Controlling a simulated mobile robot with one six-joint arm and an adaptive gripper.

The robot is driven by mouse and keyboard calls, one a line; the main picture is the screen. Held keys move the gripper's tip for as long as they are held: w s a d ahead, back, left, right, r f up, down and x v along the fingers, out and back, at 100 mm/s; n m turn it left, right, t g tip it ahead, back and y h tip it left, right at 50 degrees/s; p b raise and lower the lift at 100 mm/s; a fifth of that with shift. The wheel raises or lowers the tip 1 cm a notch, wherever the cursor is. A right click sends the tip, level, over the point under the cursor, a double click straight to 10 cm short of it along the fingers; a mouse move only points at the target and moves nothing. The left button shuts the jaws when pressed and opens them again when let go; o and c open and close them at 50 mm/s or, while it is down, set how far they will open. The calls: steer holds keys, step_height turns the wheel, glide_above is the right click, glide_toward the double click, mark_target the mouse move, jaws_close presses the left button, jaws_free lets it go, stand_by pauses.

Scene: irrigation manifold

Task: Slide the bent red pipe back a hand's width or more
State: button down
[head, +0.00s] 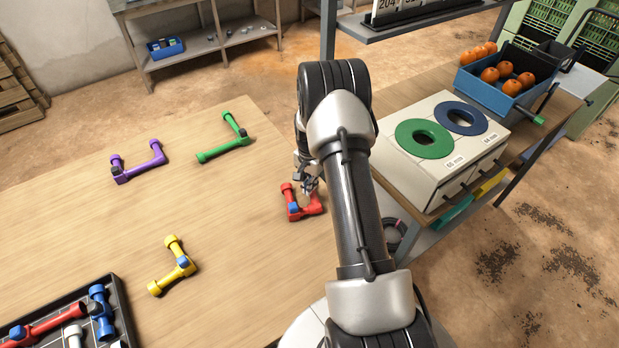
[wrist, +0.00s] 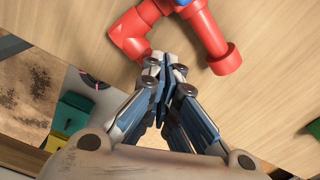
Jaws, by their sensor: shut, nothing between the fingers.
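The bent red pipe (head: 291,204) lies on the wooden table near its right edge, partly hidden by my arm in the head view. In the wrist view the red pipe (wrist: 206,36) shows as a bend with two collared ends and a blue part at its top. My gripper (head: 308,187) is over or beside the red pipe in the head view. In the wrist view my gripper (wrist: 166,62) is shut and empty, its fingertips close to the inside of the bend. I cannot tell whether they touch the pipe.
A purple pipe (head: 137,166), a green pipe (head: 226,146) and a yellow pipe (head: 172,267) lie on the table (head: 235,240). A dark tray (head: 123,313) of pipes is at the lower left. A white drawer box (head: 415,177) stands right of my arm. Bare tabletop lies left of the red pipe.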

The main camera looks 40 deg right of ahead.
mark_target(294, 213)
steer(key=shift+s+a+f+b, duration=0.1)
steer(key=shift+s+a+f, duration=0.1)
steer(key=shift+a, duration=0.45)
steer(key=shift+s+a+f+b, duration=0.1)
steer(key=shift+s+a+b, duration=0.1)
steer(key=shift+a, duration=0.4)
steer(key=shift+s+a+f+b, duration=0.1)
steer(key=shift+s+a, duration=0.1)
steer(key=shift+a, duration=0.45)
steer(key=shift+s+a, duration=0.2)
steer(key=shift+a, duration=0.4)
steer(key=shift+s+a, duration=0.15)
steer(key=shift+a, duration=0.4)
steer(key=shift+r, duration=0.1)
